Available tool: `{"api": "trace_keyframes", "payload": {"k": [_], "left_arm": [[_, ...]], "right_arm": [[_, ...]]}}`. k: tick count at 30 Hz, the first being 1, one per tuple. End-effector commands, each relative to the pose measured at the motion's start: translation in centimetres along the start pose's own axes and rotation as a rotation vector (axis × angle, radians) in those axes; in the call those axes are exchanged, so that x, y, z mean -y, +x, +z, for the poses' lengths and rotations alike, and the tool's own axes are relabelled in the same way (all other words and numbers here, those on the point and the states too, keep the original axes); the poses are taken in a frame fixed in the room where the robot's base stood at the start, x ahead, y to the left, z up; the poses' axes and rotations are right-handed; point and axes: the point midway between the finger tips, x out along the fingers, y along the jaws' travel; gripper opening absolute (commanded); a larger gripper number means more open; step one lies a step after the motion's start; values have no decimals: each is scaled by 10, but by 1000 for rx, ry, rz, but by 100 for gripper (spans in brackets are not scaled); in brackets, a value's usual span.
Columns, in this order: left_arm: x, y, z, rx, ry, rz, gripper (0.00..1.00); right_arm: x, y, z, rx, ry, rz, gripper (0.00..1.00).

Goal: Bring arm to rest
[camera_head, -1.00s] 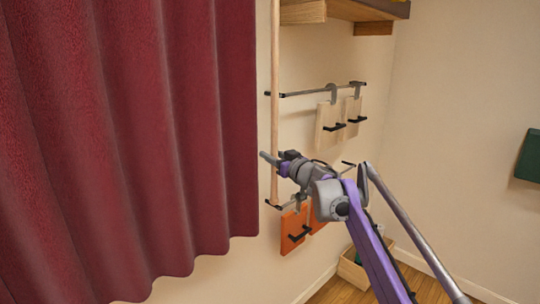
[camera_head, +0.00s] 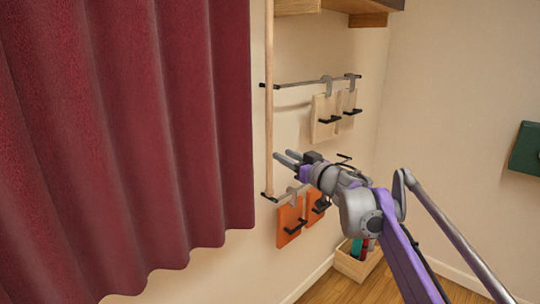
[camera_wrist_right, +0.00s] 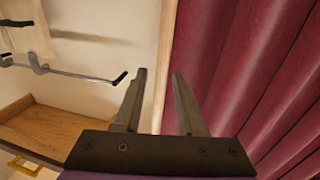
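My right gripper (camera_head: 281,157) is in front of the wall, just right of a vertical wooden rod (camera_head: 269,120) in the head view. Its two fingers are apart with nothing between them; they also show open and empty in the right wrist view (camera_wrist_right: 157,90). My right arm reaches in from the lower right. My left gripper is not in view.
A dark red curtain (camera_head: 120,130) fills the left side. Wooden boards (camera_head: 323,120) hang from an upper rail (camera_head: 300,83), and orange boards (camera_head: 289,220) hang lower. A wooden box (camera_head: 355,263) stands on the floor. A green object (camera_head: 526,148) is on the right wall.

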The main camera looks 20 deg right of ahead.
Motion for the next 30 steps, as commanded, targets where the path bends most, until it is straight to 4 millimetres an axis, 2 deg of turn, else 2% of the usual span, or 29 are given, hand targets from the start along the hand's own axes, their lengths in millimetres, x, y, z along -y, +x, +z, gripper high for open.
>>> {"api": "trace_keyframes", "payload": {"k": [8,11,13,14,16,20,24,27,30], "left_arm": [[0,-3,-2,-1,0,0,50],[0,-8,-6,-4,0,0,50],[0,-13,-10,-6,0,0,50],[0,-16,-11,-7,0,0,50],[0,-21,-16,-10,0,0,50],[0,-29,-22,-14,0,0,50],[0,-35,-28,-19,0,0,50],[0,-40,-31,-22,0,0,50],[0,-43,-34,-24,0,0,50]], "right_arm": [[4,-6,-2,-14,-5,55,39],[8,-22,3,-14,-13,178,39],[13,-44,18,20,-10,290,39],[16,-56,29,49,-5,338,39],[27,-87,63,147,10,432,39],[58,-148,138,382,45,510,39],[103,-209,214,636,75,478,39],[140,-251,262,803,90,405,39],[172,-287,298,935,99,317,39]]}}
